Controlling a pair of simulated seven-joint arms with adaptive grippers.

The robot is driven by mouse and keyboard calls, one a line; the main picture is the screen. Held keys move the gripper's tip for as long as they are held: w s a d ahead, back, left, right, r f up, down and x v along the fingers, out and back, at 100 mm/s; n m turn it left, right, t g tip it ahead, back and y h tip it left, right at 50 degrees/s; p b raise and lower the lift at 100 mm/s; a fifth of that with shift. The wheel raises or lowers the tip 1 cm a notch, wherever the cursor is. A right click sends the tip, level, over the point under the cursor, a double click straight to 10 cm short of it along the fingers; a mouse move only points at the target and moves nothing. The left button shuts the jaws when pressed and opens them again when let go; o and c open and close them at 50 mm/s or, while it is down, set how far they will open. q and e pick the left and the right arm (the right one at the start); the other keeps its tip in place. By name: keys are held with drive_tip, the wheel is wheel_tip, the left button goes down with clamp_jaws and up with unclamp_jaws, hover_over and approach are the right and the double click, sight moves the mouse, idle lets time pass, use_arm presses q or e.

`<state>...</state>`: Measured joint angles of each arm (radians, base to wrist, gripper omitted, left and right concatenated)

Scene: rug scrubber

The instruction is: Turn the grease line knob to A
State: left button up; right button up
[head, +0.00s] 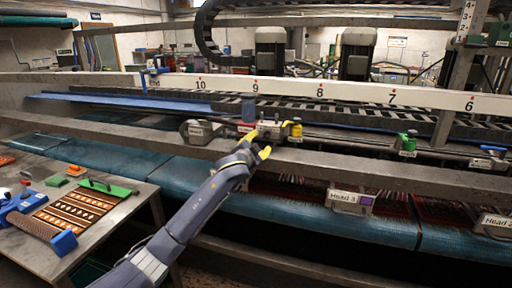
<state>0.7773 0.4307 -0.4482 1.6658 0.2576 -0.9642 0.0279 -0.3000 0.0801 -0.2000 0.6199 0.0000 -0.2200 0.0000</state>
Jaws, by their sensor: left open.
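Several small labelled fittings sit along the grey machine rail. They include a yellow one (296,129), a green one (407,140) and a blue-topped one (491,149). A red-marked block (246,126) and a rounded grey housing with a pale label (198,131) are further left. Their labels are too small to read, so I cannot tell which is the grease line knob or where A is. My left gripper (259,144), with yellow fingertips, is open in front of the rail, just left of and below the yellow fitting. No contact is clear. My right gripper is out of view.
A long grey beam (330,178) and blue-green rollers (190,174) cross below the gripper. A white numbered bar (355,93) runs above. The Head 3 sign (350,199) is lower right. A table (125,211) with brushes and a patterned mat stands at left.

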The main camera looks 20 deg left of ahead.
use_arm(q)
drive_tip(key=shift+s+r, duration=0.1)
drive_tip(key=shift+s, duration=1.25)
